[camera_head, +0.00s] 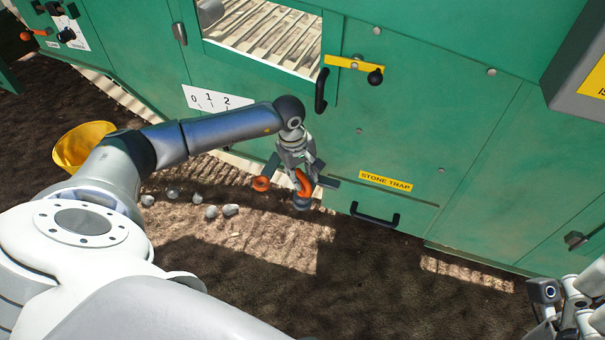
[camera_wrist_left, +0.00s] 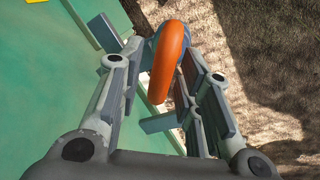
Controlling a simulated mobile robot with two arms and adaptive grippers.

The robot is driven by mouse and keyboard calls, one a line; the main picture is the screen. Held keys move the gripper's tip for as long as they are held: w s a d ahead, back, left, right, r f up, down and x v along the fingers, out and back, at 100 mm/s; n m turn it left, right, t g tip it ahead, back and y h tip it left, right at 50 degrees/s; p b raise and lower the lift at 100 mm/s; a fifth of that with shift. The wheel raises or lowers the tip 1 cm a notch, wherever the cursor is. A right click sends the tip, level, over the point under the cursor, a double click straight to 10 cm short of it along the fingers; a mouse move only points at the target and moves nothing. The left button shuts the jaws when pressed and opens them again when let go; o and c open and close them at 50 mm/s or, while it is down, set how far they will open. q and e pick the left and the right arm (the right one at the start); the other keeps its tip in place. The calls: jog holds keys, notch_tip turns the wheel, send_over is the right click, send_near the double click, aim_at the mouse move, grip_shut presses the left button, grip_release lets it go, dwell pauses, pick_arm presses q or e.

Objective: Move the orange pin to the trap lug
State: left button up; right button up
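The orange pin (camera_head: 303,184) shows as a curved orange loop at the lower edge of the green machine, left of the STONE TRAP label. A blue-grey part sits below it. My left gripper (camera_head: 300,168) points down at it. In the left wrist view the orange loop (camera_wrist_left: 170,62) stands between my left fingertips (camera_wrist_left: 163,75) and fills most of the gap. Whether both fingers press on it I cannot tell. Grey plates (camera_wrist_left: 160,122) show beside the fingers. I cannot make out which part is the trap lug. My right gripper (camera_head: 572,308) is partly in view at the bottom right, away from the machine.
A STONE TRAP label (camera_head: 385,181) is above a black handle (camera_head: 375,216) on the green panel. Another round orange part (camera_head: 261,184) is left of the pin. A yellow latch (camera_head: 354,64) and black handle (camera_head: 321,91) are higher. Several stones (camera_head: 211,212) and a yellow funnel-like object (camera_head: 82,145) are left.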

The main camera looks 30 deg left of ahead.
dwell(0.3)
pick_arm(q)
notch_tip(320, 180, up, 12)
jog(key=s, duration=0.1)
jog(key=shift+s+a, duration=0.35)
jog(key=shift+a, duration=0.1)
jog(key=shift+f, duration=0.1)
